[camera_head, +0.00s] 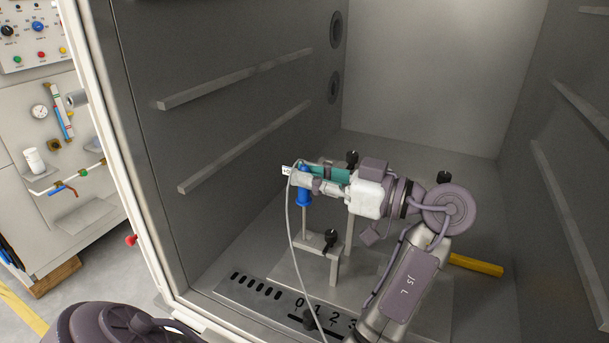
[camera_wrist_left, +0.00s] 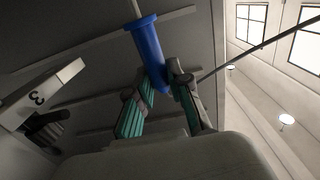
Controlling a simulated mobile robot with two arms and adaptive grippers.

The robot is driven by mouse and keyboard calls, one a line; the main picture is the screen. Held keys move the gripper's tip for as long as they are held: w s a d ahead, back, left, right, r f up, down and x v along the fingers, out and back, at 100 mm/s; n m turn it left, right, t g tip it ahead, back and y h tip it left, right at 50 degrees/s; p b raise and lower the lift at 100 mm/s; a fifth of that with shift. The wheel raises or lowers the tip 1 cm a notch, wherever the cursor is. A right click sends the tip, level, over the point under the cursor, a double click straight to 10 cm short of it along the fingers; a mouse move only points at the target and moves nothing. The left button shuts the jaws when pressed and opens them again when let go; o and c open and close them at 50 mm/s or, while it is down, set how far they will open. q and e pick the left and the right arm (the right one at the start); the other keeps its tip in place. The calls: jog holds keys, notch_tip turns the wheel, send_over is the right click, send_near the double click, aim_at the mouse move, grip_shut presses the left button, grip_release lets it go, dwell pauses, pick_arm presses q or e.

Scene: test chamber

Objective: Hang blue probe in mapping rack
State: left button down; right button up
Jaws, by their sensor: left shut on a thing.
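The blue probe (camera_head: 304,197) is upright inside the open chamber, with a thin grey cable and a small white tag (camera_head: 287,170) near its top. My left gripper (camera_head: 306,176) is shut on it. In the left wrist view the blue probe (camera_wrist_left: 147,45) sits between the green-padded fingers of my left gripper (camera_wrist_left: 156,85). The mapping rack (camera_head: 318,247) stands on the chamber floor below and beside the probe, with metal posts, arms and black knobs. My arm hides part of it. A rack arm marked 3 (camera_wrist_left: 40,95) shows left of the probe in the left wrist view.
A numbered base plate (camera_head: 255,290) with dark slots lies at the chamber's front. A yellow bar (camera_head: 475,264) lies on the floor to the right. Shelf rails (camera_head: 245,77) run along the side walls. The chamber's white door-frame edge (camera_head: 118,150) is at left.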

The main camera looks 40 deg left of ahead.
pick_arm(q)
jog(key=shift+s+f, duration=0.1)
jog(key=shift+f, duration=0.1)
jog(key=shift+f+b, duration=0.15)
jog(key=shift+b, duration=0.15)
jog(key=shift+s+r, duration=0.1)
jog(key=shift+r, duration=0.1)
jog(key=shift+s+r, duration=0.15)
jog(key=shift+r, duration=0.15)
jog(key=shift+r, duration=0.1)
jog(key=shift+w+r+b, duration=0.2)
jog(key=shift+w+b, duration=0.05)
jog(key=shift+b, duration=0.05)
jog(key=shift+r, duration=0.1)
dwell(0.7)
jog(key=shift+w+a+r+b, duration=0.15)
jog(key=shift+w+r+b, duration=0.1)
jog(key=shift+b, duration=0.5)
dwell(0.6)
